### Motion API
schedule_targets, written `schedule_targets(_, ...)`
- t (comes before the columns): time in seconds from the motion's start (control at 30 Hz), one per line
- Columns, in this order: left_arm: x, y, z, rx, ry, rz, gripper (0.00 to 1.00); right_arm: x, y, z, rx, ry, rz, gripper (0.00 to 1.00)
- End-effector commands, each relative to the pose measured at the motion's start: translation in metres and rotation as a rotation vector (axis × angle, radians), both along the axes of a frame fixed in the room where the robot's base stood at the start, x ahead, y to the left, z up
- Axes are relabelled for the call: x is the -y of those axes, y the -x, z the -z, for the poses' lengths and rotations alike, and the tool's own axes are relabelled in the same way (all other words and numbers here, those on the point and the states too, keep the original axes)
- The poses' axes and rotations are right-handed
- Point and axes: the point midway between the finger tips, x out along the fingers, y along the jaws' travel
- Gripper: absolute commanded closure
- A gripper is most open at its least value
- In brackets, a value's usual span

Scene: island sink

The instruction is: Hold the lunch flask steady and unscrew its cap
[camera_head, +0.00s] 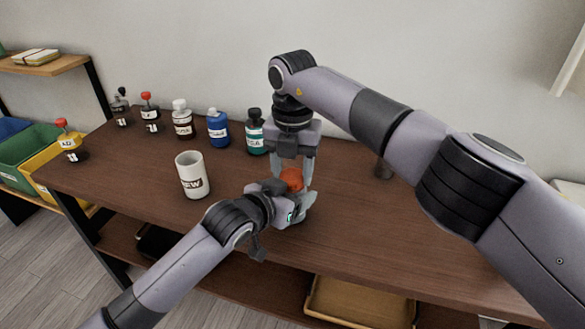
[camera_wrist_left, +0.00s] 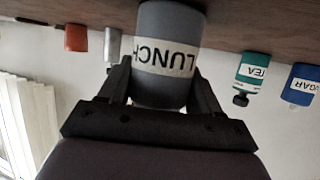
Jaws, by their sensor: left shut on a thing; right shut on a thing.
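The lunch flask (camera_wrist_left: 168,28) is a grey cylinder with a white LUNCH label, standing on the table and upside down in the left wrist view. My left gripper (camera_wrist_left: 163,88) is shut on its body, one finger on each side. In the head view my left gripper (camera_head: 292,205) comes in low from the left and hides most of the flask. The orange-red cap (camera_head: 291,177) is above it, between the fingers of my right gripper (camera_head: 292,182), which points straight down and is shut on it. I cannot tell whether the cap still touches the flask.
A white mug (camera_head: 192,175) stands left of the flask. A teal bottle (camera_head: 255,132), a blue bottle (camera_head: 218,128) and several others stand along the back. The front left tabletop is clear.

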Motion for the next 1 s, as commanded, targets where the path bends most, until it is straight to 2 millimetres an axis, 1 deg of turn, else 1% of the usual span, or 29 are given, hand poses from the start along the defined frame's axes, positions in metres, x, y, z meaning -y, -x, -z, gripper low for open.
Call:
schedule_targets(0.1,-0.0002,-0.0001,0.0004,-0.001,-0.001,0.0,1.0,0.0005,-0.0002,-0.0006,0.001,0.002,-0.122,0.84)
schedule_targets(0.2,-0.0002,-0.0001,0.0004,-0.001,-0.001,0.0,1.0,0.0003,-0.0001,-0.0007,0.001,0.001,-0.195,0.84)
schedule_targets(0.3,-0.0002,0.0,0.0005,-0.001,-0.001,-0.001,1.0,0.0004,-0.0002,-0.0007,0.001,0.001,-0.223,0.84)
schedule_targets(0.53,-0.0003,-0.0001,0.0005,-0.001,-0.001,-0.001,1.0,0.0004,-0.0002,-0.0007,0.001,0.001,-0.222,0.84)
schedule_targets(0.57,-0.0003,-0.0001,0.0005,-0.001,-0.001,-0.001,1.0,0.0004,-0.0002,-0.0007,0.001,0.001,-0.222,0.38)
schedule_targets(0.6,-0.0003,-0.0001,0.0005,-0.001,-0.001,-0.001,1.0,0.0004,-0.0002,-0.0006,0.001,0.001,-0.222,0.25)
schedule_targets(0.63,-0.0003,-0.0001,0.0005,-0.001,-0.001,-0.001,1.0,0.0004,-0.0002,-0.0006,0.001,0.001,-0.222,0.22)
schedule_targets(0.87,-0.0003,-0.0001,0.0005,-0.001,-0.001,-0.001,1.0,0.0003,-0.0002,-0.0005,0.001,0.0,-0.221,0.22)
schedule_targets(1.0,-0.0004,0.0,0.0005,-0.001,-0.001,-0.001,1.0,0.0002,-0.0006,-0.0059,0.002,0.001,-0.22,0.22)
